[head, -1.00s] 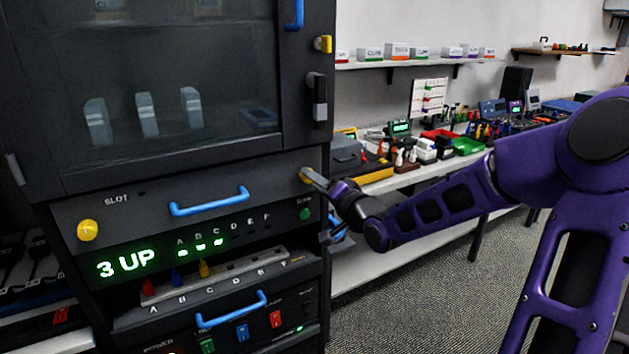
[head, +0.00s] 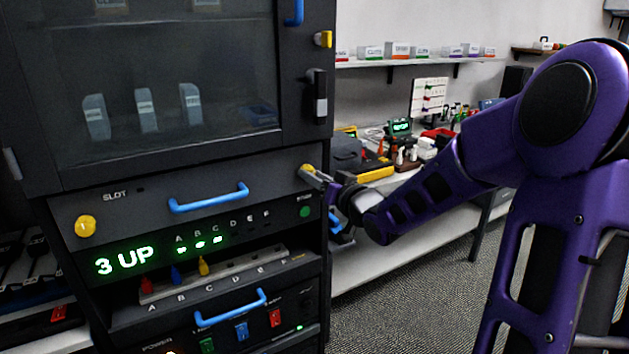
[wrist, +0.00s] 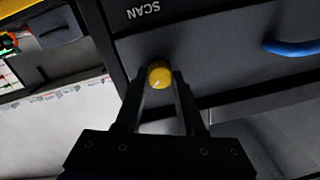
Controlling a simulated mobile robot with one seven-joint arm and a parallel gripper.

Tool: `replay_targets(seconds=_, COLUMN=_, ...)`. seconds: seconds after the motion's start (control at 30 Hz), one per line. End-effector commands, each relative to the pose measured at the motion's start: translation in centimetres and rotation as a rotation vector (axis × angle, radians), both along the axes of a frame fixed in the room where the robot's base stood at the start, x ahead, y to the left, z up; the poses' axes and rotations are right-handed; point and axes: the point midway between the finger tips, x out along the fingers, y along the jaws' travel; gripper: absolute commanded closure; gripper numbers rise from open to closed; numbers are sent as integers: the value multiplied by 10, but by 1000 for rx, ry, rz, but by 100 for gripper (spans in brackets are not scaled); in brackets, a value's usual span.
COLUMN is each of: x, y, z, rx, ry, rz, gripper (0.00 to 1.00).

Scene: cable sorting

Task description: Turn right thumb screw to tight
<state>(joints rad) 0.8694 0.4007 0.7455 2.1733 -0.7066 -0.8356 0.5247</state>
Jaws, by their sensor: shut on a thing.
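The right thumb screw (head: 306,170) is a small yellow knob at the right end of the dark panel marked SLOT. My gripper (head: 316,176) reaches it from the right and hides part of it. In the wrist view, the yellow knob (wrist: 160,76) sits between the two fingertips of my gripper (wrist: 161,80), which is shut on it. A pale line shows on the knob's face there. The left thumb screw (head: 86,227) is a larger-looking yellow knob at the panel's left end, with nothing touching it.
A blue handle (head: 208,199) crosses the panel between the screws. Below it are a green "3 UP" display (head: 124,261) and red, blue and yellow plugs. A glass-fronted cabinet door (head: 150,90) is above. A cluttered bench (head: 410,190) stands behind my arm.

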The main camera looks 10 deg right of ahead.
Motion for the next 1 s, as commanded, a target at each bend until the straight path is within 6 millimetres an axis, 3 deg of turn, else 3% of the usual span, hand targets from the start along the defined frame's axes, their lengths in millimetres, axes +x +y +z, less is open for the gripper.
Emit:
replay_targets(seconds=0.6, x=0, y=3, z=0, rx=-553, ry=-182, rz=2, gripper=100)
replay_targets(seconds=1.0, x=0, y=2, z=1, rx=-809, ry=-264, rz=1, gripper=100)
